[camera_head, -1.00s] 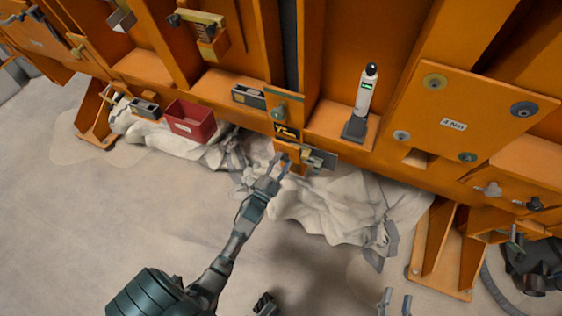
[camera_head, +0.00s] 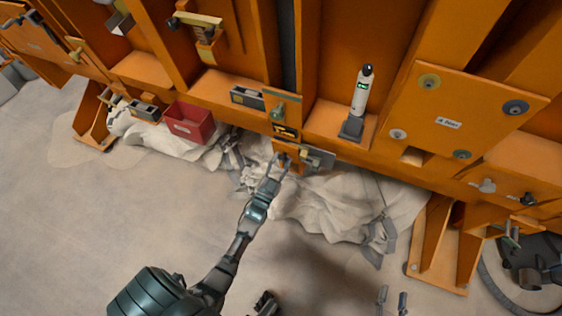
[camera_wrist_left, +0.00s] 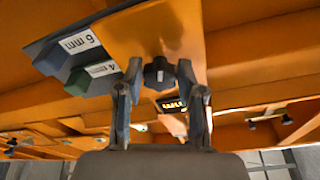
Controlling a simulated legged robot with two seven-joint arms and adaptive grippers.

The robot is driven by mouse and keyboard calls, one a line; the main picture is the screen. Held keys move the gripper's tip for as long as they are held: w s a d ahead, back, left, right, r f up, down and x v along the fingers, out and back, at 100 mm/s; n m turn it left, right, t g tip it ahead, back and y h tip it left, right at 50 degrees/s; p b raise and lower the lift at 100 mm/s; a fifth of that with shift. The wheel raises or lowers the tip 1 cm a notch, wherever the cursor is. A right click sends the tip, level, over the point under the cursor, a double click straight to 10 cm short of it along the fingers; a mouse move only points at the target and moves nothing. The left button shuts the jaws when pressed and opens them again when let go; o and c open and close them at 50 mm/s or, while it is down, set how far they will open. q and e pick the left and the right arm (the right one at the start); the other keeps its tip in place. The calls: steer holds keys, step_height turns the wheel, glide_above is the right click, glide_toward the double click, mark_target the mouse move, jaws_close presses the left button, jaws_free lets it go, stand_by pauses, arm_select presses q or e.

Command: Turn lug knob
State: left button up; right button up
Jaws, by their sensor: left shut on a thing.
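The lug knob (camera_wrist_left: 158,73) is a dark, lobed knob on an orange plate in the left wrist view. My left gripper (camera_wrist_left: 160,72) has one finger on each side of it and is shut on it. In the head view my left gripper (camera_head: 282,160) reaches up to the lower edge of the orange frame, below a black and yellow label (camera_head: 286,132). The knob is hard to make out there behind the fingers. My right gripper (camera_head: 392,302) shows at the bottom edge as two separate fingertips, open and empty.
The orange frame (camera_head: 440,65) fills the top. Crumpled pale cloth (camera_head: 315,205) lies below. The floor (camera_head: 130,210) at left is clear.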

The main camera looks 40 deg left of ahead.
arm_select(q)
steer(key=shift+d+f, duration=0.1)
steer(key=shift+f, duration=0.35)
steer(key=o, duration=1)
steer(key=shift+o, duration=0.7)
steer(key=shift+r, duration=0.15)
steer(key=v, duration=1.2)
